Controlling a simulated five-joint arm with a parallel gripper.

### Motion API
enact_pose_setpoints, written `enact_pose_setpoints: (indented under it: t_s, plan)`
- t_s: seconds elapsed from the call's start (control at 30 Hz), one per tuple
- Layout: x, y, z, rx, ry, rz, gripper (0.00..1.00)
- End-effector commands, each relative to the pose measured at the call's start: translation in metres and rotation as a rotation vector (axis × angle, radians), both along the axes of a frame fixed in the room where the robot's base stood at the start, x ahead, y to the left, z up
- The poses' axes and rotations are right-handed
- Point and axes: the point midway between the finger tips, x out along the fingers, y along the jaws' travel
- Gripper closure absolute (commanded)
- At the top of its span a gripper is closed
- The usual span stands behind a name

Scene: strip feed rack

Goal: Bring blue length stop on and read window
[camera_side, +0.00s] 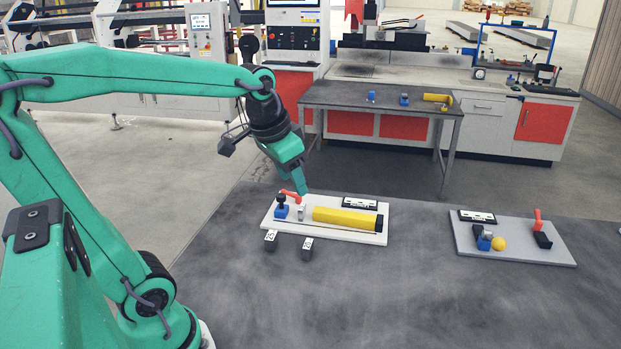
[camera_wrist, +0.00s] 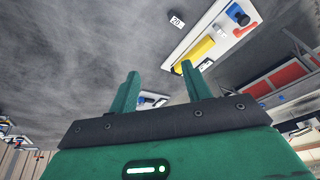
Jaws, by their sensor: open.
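On the white board (camera_side: 268,220), a blue block with a black knob (camera_side: 281,207) stands at the left end, beside a red lever (camera_side: 291,196) and a small grey block (camera_side: 301,212). It also shows in the wrist view (camera_wrist: 238,15). A yellow bar (camera_side: 345,218) lies to its right, and a black-framed window (camera_side: 360,203) sits behind the bar; its reading is too small to tell. Another blue block (camera_side: 485,240) is on the grey board at right. I cannot tell which blue block is the length stop. My gripper (camera_wrist: 159,83) is open and empty, and in the side view it hangs above the white board.
Two dark blocks with white labels (camera_side: 270,241) (camera_side: 307,249) stand before the white board. The grey board (camera_side: 520,256) also bears a window (camera_side: 477,216), a yellow ball (camera_side: 498,244) and a red lever (camera_side: 538,225). The tabletop between the boards is clear.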

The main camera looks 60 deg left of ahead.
Motion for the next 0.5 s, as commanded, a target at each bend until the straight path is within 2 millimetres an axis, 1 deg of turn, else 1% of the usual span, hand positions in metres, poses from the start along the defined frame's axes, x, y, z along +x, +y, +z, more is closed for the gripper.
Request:
enact_pose_setpoints:
  t_s: [0.03, 0.1, 0.27, 0.5]
  plan:
    - [0.009, 0.009, -0.002, 0.002, 0.019, 0.006, 0.51]
    - [0.02, 0.021, -0.003, 0.005, 0.041, 0.008, 0.51]
    - [0.043, 0.05, -0.01, 0.009, 0.091, 0.011, 0.51]
    - [0.072, 0.1, -0.028, 0.004, 0.164, 0.012, 0.51]
